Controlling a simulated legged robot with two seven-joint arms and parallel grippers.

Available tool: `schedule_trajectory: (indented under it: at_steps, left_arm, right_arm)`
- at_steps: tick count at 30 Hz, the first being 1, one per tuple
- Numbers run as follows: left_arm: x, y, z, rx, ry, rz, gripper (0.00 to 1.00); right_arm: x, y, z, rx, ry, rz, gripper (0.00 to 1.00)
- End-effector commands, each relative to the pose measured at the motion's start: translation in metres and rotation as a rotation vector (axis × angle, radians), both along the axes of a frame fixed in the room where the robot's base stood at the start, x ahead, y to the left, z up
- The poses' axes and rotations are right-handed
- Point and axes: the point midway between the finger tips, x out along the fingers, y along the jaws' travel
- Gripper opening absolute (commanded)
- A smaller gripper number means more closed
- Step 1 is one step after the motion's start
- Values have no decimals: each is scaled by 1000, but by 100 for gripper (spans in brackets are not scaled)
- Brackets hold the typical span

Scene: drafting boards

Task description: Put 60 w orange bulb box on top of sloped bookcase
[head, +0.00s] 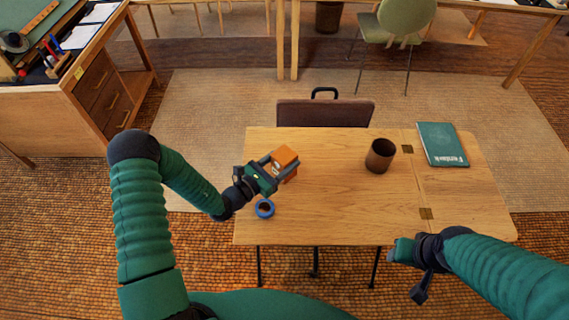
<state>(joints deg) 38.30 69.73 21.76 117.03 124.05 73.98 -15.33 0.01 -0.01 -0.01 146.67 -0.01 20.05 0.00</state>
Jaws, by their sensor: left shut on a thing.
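The orange bulb box (286,157) is at the left part of the wooden table, between the fingers of my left gripper (275,166). The gripper is shut on it; I cannot tell whether the box touches the tabletop or is held just above it. My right gripper (407,270) is in front of the table's near edge, low and right of centre, with nothing seen in it; its fingers are not clear enough to judge. I cannot make out a sloped bookcase in this view.
The table (330,215) carries a blue ring-shaped thing (265,208), a dark brown cup (380,156) and a green book (442,144). A brown chair (325,113) stands behind it. A wooden desk with drawers (100,85) is at left; a green chair (397,22) is at back.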

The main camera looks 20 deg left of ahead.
Motion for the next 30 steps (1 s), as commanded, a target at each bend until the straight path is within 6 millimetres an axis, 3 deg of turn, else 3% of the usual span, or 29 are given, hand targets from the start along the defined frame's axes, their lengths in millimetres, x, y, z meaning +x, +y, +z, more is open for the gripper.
schedule_trajectory:
  at_steps: [1, 3, 11, 12, 16, 26, 30]
  left_arm:
    - [0, -1, -12, -3, 1, -1, 7]
    - [0, -1, -18, 0, 0, -1, 7]
    - [-1, -1, -19, 0, 0, 0, 7]
    - [-1, -1, -18, 1, 0, 0, 59]
    - [-1, 0, -18, 0, 0, 0, 76]
    - [-2, 1, -16, 1, 0, 0, 76]
    - [-20, 12, -15, 1, 1, 3, 76]
  right_arm:
    - [0, 0, -5, 0, 0, 0, 47]
    - [0, 0, -5, 0, 0, 0, 47]
    - [0, 0, -5, 0, 0, 0, 47]
    - [0, 0, -5, 0, 0, 0, 47]
    - [0, 0, -5, 0, 0, 0, 47]
    - [0, 0, -3, 0, 0, 0, 47]
    - [0, 0, -2, 0, 0, 0, 47]
